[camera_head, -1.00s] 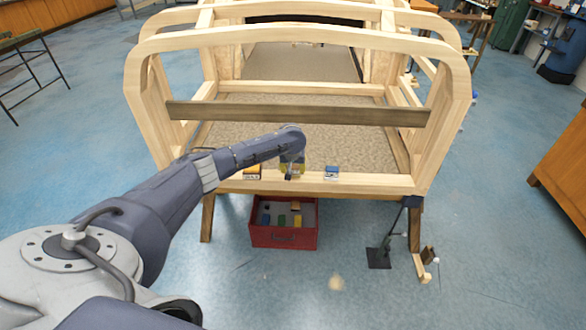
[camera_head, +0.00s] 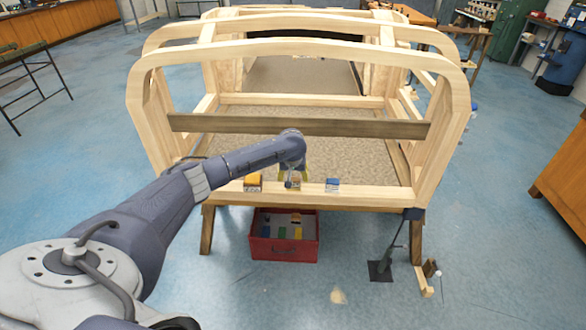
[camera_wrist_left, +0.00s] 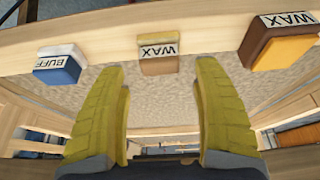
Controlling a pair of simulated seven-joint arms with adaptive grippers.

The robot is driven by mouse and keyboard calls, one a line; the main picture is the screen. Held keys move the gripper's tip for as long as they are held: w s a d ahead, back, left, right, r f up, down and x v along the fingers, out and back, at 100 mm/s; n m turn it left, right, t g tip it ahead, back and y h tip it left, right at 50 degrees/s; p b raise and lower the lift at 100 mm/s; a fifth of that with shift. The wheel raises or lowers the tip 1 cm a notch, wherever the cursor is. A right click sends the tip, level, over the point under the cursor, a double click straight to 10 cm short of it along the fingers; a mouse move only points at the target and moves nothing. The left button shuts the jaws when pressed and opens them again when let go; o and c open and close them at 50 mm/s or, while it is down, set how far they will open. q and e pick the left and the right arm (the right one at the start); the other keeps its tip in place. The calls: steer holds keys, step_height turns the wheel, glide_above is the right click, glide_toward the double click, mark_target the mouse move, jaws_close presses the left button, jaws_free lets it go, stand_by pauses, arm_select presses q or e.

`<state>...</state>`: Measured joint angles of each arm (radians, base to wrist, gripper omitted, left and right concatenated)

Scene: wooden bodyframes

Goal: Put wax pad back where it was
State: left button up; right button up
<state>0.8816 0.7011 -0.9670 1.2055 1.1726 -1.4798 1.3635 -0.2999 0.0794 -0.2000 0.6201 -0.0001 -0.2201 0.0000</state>
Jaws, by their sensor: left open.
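A small tan wax pad (camera_wrist_left: 158,52) with a WAX label sits on the wooden front rail (camera_head: 360,199). It also shows in the head view (camera_head: 293,184), just below my left gripper (camera_head: 294,169). The left gripper's yellow-green fingers are open and apart in the wrist view (camera_wrist_left: 160,67), with the tan pad centred beyond their tips. Nothing is held between them. An orange and brown wax pad (camera_wrist_left: 285,42) is on the same rail; it is left of the gripper in the head view (camera_head: 253,180). My right gripper is not in view.
A blue and white BUFF pad (camera_wrist_left: 58,66) is on the rail, right of the gripper in the head view (camera_head: 332,184). A grey-brown crossbar (camera_head: 340,128) spans the frame above. A red bin (camera_head: 284,252) with several coloured blocks is on the floor below. A black stand (camera_head: 381,270) is at right.

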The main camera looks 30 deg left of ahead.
arm_select(q)
steer(key=v, duration=0.8)
steer(key=s+d+f+m+h, duration=0.1)
steer(key=s+d+f, duration=0.1)
steer(key=f, duration=0.9)
steer(key=s+d+f+m, duration=0.1)
steer(key=s+d+f, duration=0.1)
steer(key=f, duration=0.8)
steer(key=s+d+f+m, duration=0.1)
steer(key=s+d+f, duration=0.1)
steer(key=s+f, duration=0.8)
steer(key=s+d+f+m, duration=0.1)
steer(key=s+d+f, duration=0.1)
steer(key=s+f, duration=0.75)
steer(key=s+d+f+m, duration=0.2)
steer(key=s+f, duration=0.4)
steer(key=s, duration=0.8)
steer(key=s+d+f+m+g, duration=0.1)
steer(key=s+d+f, duration=0.3)
steer(key=s, duration=1)
steer(key=s+d+f+m+g+h, duration=0.1)
steer(key=s+d+f, duration=0.3)
steer(key=s+f, duration=0.5)
steer(key=s+m, duration=0.1)
steer(key=s, duration=0.5)
steer(key=shift+f+m, duration=0.3)
steer(key=shift+f, duration=0.1)
